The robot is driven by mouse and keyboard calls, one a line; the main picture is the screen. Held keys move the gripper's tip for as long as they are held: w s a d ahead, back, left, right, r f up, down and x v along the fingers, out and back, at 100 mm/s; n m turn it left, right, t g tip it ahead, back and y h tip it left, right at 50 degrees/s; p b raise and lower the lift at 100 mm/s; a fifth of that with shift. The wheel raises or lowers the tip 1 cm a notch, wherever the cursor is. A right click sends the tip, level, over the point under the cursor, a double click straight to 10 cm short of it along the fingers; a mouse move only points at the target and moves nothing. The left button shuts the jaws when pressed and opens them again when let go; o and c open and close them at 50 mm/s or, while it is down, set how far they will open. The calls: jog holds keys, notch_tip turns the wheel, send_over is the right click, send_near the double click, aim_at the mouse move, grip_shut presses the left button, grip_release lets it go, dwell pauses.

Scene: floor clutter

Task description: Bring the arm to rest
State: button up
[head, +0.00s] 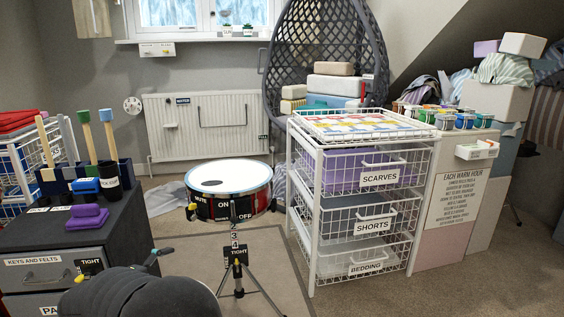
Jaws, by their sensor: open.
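A dark grey rounded part of my arm (140,297) fills the bottom left of the head view, in front of the low grey cabinet. The jaws of my gripper cannot be made out in this view. Nothing is seen held. A small dark jointed piece (150,259) with a light tip shows just above the arm; its lower end is hidden, and I cannot tell what it belongs to.
A drum (228,188) on a tripod stand (238,268) is right of my arm. A white wire-basket unit (362,205) stands farther right. The grey cabinet (45,255) holds a purple object (87,217) and a tool holder (60,187). Carpet (455,288) is clear at right.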

jog(key=s+d+r+m+g+y+p, duration=0.15)
jog(key=s+d+g, duration=0.4)
jog(key=d, duration=0.55)
jog(key=s+d+m+g+y+p, duration=0.15)
jog(key=s+d+g, duration=0.35)
jog(key=d, duration=0.6)
jog(key=s+d+r+m+t+y+p, duration=0.1)
jog(key=s+d+r+m+p, duration=0.3)
jog(key=d, duration=0.8)
jog(key=s+d+r+m+t+y+p, duration=0.2)
jog(key=s+d+r+m, duration=0.6)
jog(key=s+d+r, duration=0.4)
notch_tip(320, 180, up, 2)
jog(key=shift+s+d+r+y+p, duration=0.3)
jog(key=shift+s+y+p, duration=0.3)
jog(key=shift+s+p, duration=0.25)
jog(key=shift+w, duration=0.1)
